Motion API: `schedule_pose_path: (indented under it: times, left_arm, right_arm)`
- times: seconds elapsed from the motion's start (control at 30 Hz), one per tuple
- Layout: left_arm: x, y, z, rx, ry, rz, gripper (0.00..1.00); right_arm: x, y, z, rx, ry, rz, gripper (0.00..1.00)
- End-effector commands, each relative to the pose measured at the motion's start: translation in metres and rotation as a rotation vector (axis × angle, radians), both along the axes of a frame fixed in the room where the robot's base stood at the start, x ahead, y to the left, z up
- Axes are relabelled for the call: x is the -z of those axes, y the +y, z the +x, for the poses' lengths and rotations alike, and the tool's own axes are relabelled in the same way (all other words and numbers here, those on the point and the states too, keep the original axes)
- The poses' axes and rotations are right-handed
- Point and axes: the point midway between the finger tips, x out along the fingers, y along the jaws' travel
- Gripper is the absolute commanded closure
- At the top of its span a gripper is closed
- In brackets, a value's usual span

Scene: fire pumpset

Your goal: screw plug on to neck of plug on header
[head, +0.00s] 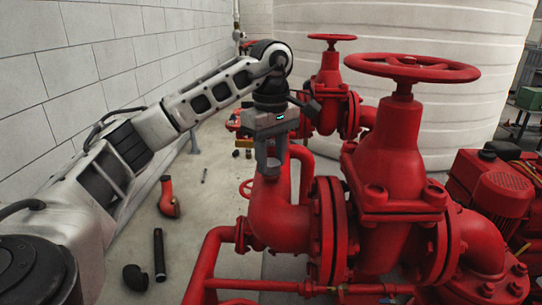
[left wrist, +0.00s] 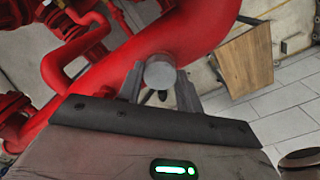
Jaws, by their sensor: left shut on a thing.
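My left gripper (head: 268,168) points down at the top of the red header elbow (head: 280,215) in the head view. In the left wrist view its two fingers (left wrist: 160,85) are shut on a grey, round-ended plug (left wrist: 160,72). The plug sits against the red header pipe (left wrist: 205,35) behind it. The fingers cover the neck, so I cannot tell whether the plug is seated on it or how far. In the head view the plug is mostly hidden between the fingers. My right gripper is in neither view.
A large red valve with a handwheel (head: 411,68) stands right of the elbow, and a smaller valve (head: 331,80) stands behind. Loose red (head: 168,197) and black (head: 159,254) pipe pieces lie on the floor at left. A white tank (head: 430,30) fills the back.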

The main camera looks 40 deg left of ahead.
Motion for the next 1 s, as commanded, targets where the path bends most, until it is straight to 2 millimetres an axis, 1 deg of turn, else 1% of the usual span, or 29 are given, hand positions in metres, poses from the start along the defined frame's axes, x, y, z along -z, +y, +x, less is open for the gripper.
schedule_pose_path:
  times: [0.07,0.2,0.3,0.4,0.67,0.77,0.9,1.0]
  left_arm:
    - [-0.0001,0.0002,-0.0001,0.043,0.000,0.000,0.96]
    - [0.0000,0.0002,-0.0001,0.239,0.000,0.000,0.96]
    - [0.0001,0.0002,-0.0001,0.351,0.000,0.000,0.96]
    - [0.0001,0.0002,-0.0001,0.397,0.000,0.000,0.96]
    - [0.0001,0.0002,0.0000,0.408,0.000,0.000,0.96]
    - [0.0001,0.0002,0.0000,0.506,0.000,0.000,0.96]
    - [0.0002,0.0002,0.0000,0.702,-0.001,-0.001,0.96]
    - [0.0002,0.0002,0.0000,0.782,-0.001,-0.001,0.96]
  right_arm:
    - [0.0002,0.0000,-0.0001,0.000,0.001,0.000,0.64]
    - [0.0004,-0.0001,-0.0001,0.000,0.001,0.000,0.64]
    - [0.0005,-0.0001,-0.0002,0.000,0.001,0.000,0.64]
    - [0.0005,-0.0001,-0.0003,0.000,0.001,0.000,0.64]
    - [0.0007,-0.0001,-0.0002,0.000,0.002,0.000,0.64]
    - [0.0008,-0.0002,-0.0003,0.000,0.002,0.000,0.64]
    - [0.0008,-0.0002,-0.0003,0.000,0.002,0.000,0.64]
    - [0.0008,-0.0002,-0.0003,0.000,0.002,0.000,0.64]
